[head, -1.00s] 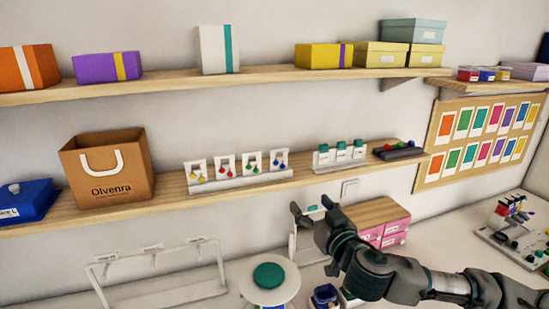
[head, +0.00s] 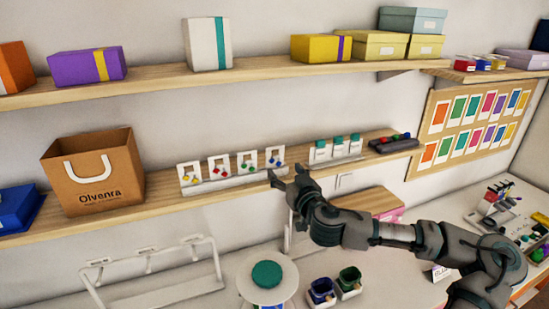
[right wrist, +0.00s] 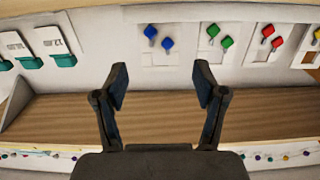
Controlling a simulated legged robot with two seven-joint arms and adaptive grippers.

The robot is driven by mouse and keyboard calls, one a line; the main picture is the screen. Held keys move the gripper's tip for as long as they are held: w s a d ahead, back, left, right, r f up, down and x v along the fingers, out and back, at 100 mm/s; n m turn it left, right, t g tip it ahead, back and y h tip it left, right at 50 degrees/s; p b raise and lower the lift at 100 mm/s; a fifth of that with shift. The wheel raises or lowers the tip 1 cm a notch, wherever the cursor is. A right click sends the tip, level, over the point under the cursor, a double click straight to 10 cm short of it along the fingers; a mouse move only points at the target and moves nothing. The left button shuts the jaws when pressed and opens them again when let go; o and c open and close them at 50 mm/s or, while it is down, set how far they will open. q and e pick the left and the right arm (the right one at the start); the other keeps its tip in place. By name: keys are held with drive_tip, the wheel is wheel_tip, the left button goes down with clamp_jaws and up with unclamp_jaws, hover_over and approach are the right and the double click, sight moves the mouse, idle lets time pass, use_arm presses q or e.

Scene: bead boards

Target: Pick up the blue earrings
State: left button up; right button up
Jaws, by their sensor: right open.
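The blue earrings (head: 275,162) hang on a white card at the right end of a row of earring cards on the lower shelf. In the right wrist view the two blue pieces (right wrist: 158,37) show at the top, beyond the fingertips. My right gripper (head: 284,174) is open and empty, just in front of and slightly below the blue earrings' card. Its two spread fingers (right wrist: 160,84) show in the right wrist view with bare shelf between them, apart from the earrings. My left gripper is not in view.
Green (head: 249,164), red (head: 220,169) and yellow (head: 190,174) earrings stand beside the blue ones on a white stand. White cards with teal tops (head: 338,148) and a dark tray (head: 393,143) are to the right. A paper bag (head: 96,172) stands left. The upper shelf (head: 270,76) overhangs.

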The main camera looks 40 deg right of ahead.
sight(277, 159)
drive_tip(key=shift+w+d+f, duration=0.1)
drive_tip(key=shift+w+d, duration=0.5)
drive_tip(key=shift+w, duration=0.65)
drive_tip(key=shift+w+p, duration=0.35)
drive_tip(key=shift+w+r, duration=0.2)
drive_tip(key=shift+w, duration=0.15)
drive_tip(key=p+x, duration=0.1)
drive_tip(key=x, duration=0.2)
drive_tip(key=shift+w+r+p, duration=0.1)
drive_tip(key=shift+r+p, duration=0.05)
drive_tip(key=shift+p, duration=0.15)
drive_tip(key=shift+w+d, duration=0.25)
drive_tip(key=shift+w, duration=0.25)
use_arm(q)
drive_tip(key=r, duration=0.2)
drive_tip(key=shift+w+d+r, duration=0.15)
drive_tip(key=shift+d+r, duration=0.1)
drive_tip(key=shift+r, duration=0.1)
use_arm(e)
drive_tip(key=shift+d, duration=0.1)
drive_tip(key=shift+s, duration=0.1)
drive_tip(key=c, duration=0.6)
